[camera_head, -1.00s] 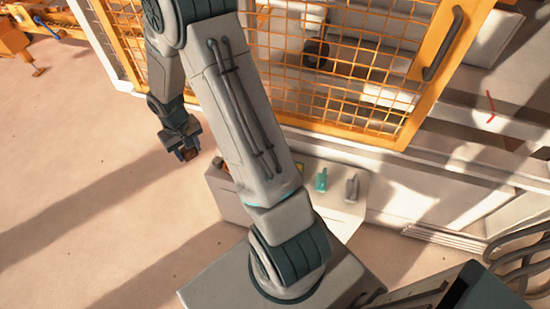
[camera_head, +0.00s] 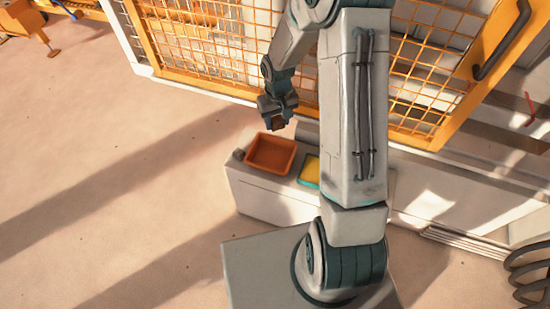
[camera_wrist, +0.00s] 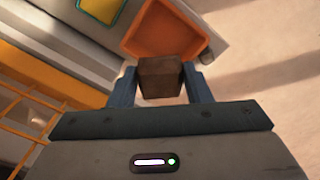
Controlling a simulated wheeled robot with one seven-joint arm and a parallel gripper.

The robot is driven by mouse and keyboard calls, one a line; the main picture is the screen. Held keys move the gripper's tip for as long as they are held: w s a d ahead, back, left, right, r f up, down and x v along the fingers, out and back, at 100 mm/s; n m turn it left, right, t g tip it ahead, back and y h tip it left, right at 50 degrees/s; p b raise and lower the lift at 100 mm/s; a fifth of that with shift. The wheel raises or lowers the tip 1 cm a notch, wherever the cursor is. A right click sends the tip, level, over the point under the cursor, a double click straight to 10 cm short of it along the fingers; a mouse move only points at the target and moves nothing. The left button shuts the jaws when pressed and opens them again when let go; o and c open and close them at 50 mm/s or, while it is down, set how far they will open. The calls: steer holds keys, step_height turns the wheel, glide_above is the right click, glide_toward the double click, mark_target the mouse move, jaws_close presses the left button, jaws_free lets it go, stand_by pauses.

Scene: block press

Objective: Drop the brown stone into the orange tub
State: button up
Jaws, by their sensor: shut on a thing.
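The brown stone (camera_wrist: 160,78) is a blocky piece held between the two blue-grey fingers of my gripper (camera_wrist: 160,88) in the wrist view. In the head view my gripper (camera_head: 278,122) is shut on the stone (camera_head: 278,125), just above and behind the orange tub (camera_head: 288,172). The orange tub is a shallow open box on a pale bench. In the wrist view the tub (camera_wrist: 203,22) lies beyond the stone, and the stone covers part of its near side. The part of the tub's inside that I see is empty.
The pale bench (camera_head: 258,195) also holds a yellow and teal item (camera_head: 310,170) right of the tub and a small grey object (camera_head: 238,155) at its left end. An orange mesh fence (camera_head: 205,50) stands behind. Open floor lies to the left.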

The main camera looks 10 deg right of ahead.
steer(key=w+f+n+b, duration=0.2)
steer(key=f+n+b, duration=0.1)
steer(key=f+b, duration=0.35)
steer(key=w+f+n+b, duration=0.35)
steer(key=f+b, duration=0.25)
steer(key=f, duration=0.2)
steer(key=b, duration=0.5)
glide_above(275, 156)
steer(key=shift+f, duration=2.8)
steer(key=shift+p, duration=0.3)
steer(key=o, duration=1.1)
step_height(275, 156, up, 14)
steer(key=p, duration=0.2)
